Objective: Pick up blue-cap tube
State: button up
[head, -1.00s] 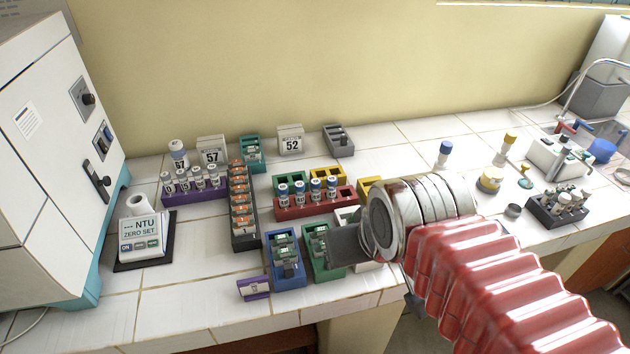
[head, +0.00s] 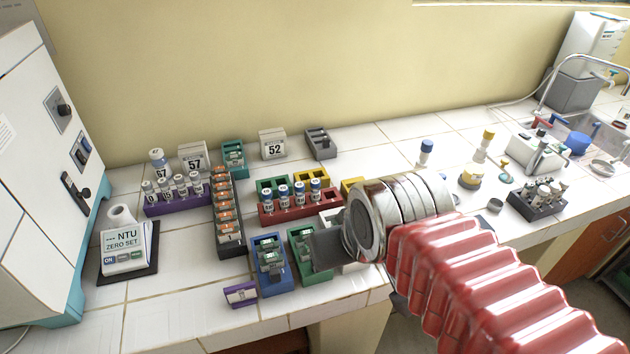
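Several small tubes with blue caps (head: 299,195) stand upright in a red rack (head: 270,218) in the middle of the bench. A larger white tube with a blue cap (head: 425,153) stands alone to the right, further back. My gripper (head: 326,250) shows as a dark grey flat part at the end of my red-sleeved arm. It is over or beside the green rack (head: 312,277), to the front right of the red rack. The fingertips are not clear, so I cannot tell whether it is open or holds anything.
A blue rack (head: 269,287), a black rack (head: 233,246) and a purple rack (head: 158,210) stand to the left. A yellow-cap tube (head: 484,146) and a dark tube rack (head: 527,208) are to the right. The bench's front edge is close to the arm.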

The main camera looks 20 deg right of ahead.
aim_at(299, 186)
jog(key=k, duration=1.35)
jog(key=u, duration=0.55)
jog(key=i, duration=0.8)
jog(key=u, duration=0.45)
jog(key=i, duration=0.95)
jog(key=z, duration=0.4)
